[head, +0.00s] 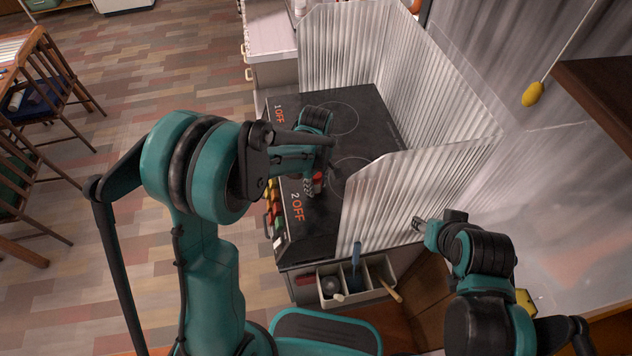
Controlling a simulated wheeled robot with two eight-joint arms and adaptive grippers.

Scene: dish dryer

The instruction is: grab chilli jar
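A small jar-like thing with a red part (318,179) shows over the black stove top, right by my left gripper; I take it for the chilli jar, but its label cannot be read. My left gripper (309,172) is over the stove's near left part. Its wrist and dark links hide much of the fingers, so whether they are closed around the jar cannot be told. My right gripper (418,224) is beside the near corrugated metal screen, away from the jar. Its fingers are too small to judge.
The black stove (370,120) has corrugated metal screens (450,85) around it. Several small coloured items (270,205) line its front side. A utensil holder (377,272) sits below the near screen. A yellow pull (533,94) hangs at right. Wooden chairs (50,90) stand at left.

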